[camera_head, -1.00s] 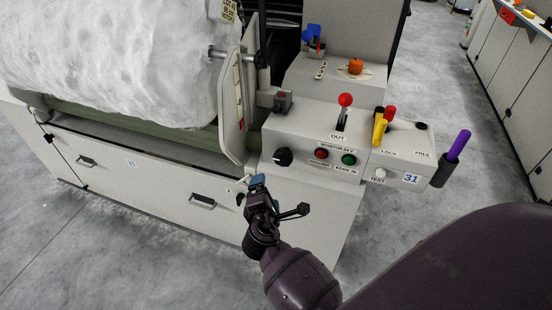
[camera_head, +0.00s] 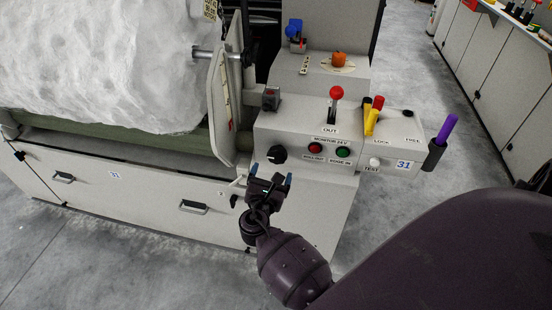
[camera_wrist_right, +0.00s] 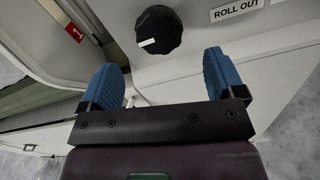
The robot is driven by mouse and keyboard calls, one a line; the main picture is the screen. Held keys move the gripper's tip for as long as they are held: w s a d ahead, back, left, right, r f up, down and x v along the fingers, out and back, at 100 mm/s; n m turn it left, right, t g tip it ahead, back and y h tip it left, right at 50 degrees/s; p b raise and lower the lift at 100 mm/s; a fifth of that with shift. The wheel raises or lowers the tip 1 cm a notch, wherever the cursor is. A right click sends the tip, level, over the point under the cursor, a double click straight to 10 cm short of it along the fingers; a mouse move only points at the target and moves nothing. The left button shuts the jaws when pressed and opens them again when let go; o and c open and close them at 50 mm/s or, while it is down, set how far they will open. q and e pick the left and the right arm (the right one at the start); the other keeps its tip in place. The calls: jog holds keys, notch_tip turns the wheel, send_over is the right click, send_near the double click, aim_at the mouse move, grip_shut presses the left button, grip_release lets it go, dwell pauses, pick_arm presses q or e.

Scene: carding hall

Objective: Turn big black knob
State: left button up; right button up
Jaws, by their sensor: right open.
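The big black knob (camera_head: 277,154) sits on the front face of the grey control panel (camera_head: 352,176), left of the red and green buttons. In the right wrist view the knob (camera_wrist_right: 159,30) is round and ridged, with a white mark toward its lower left. My right gripper (camera_head: 270,181) is just below the knob in the head view. In the right wrist view its two blue fingertips (camera_wrist_right: 165,72) are spread apart and empty. The knob lies beyond the tips, between their directions, not visibly touched. My left gripper is not in view.
A red button (camera_head: 315,148), a green button (camera_head: 343,152) and a red-topped lever (camera_head: 336,93) are right of the knob. Yellow and purple handles stand farther right. A metal guard plate (camera_head: 222,110) and large white fibre roll (camera_head: 110,65) are left.

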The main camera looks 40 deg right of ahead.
aim_at(276, 160)
jog(key=x, duration=0.6)
jog(key=shift+w+d, duration=0.25)
jog(key=c, duration=0.9)
